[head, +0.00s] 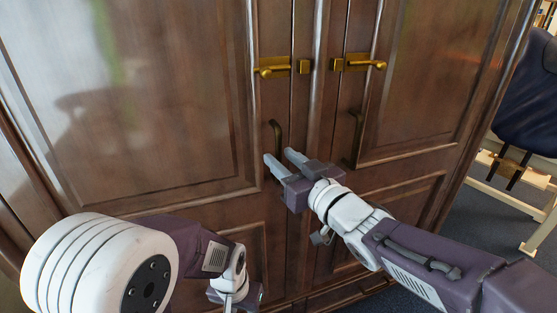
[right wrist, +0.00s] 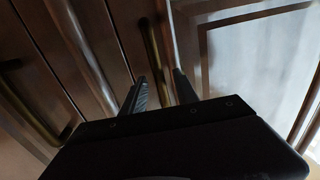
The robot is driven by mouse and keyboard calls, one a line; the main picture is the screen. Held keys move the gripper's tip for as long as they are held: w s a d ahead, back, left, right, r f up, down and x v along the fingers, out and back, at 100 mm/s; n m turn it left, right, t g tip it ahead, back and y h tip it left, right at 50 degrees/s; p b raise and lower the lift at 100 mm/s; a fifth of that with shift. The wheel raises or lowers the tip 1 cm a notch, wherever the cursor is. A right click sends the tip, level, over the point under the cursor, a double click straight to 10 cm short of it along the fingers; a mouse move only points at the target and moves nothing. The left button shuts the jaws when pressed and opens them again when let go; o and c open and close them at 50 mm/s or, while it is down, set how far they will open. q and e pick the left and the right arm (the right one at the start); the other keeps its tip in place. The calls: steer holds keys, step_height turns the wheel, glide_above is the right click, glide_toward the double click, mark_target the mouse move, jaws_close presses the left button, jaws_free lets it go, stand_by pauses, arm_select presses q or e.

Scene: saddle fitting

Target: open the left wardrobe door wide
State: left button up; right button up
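The left wardrobe door (head: 150,110) is dark brown wood and looks closed. Its dark vertical bar handle (head: 277,132) is near its right edge, below a brass latch (head: 272,67). My right gripper (head: 279,158) is open, its two fingers apart and pointing at the lower part of this handle. In the right wrist view the fingers (right wrist: 160,90) are apart, with a bar that looks like the handle (right wrist: 153,45) just beyond the gap; contact cannot be told. My left arm is low at the left, and its gripper (head: 240,294) is mostly hidden.
The right wardrobe door (head: 425,80) also looks closed, with its own handle (head: 356,138) and brass latch (head: 360,63). A drawer front (head: 350,292) lies below. A dark blue chair (head: 530,100) stands at the right, with bare blue floor (head: 480,220) before it.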

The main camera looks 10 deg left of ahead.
steer(key=shift+x, duration=1.05)
jaws_close()
stand_by(0.6)
